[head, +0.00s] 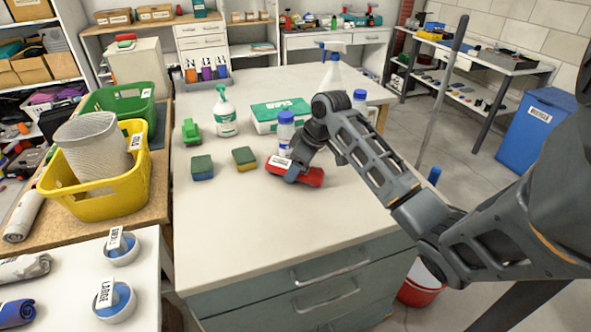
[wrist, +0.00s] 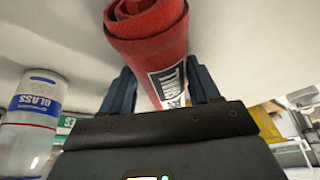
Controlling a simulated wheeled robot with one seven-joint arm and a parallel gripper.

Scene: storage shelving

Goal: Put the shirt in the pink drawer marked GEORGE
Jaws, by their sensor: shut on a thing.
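A rolled red cloth (head: 312,177), which may be the shirt, is at the worktop surface in the head view, with a white label on it. My gripper (head: 290,170) is shut on it, and the roll sticks out to the right of the fingers. In the wrist view the red roll (wrist: 146,32) lies between the two dark fingers of my gripper (wrist: 162,88); its label is partly hidden and I cannot read it fully. I cannot tell whether the roll touches the worktop. No pink drawer marked GEORGE is visible.
The worktop (head: 250,215) is clear in front. Two sponges (head: 203,167), a spray bottle (head: 225,112), a green and white box (head: 278,113) and a blue-capped bottle (head: 285,130) stand around. Grey-green drawers (head: 300,285) sit below. Yellow (head: 75,195) and green baskets (head: 125,100) are at left.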

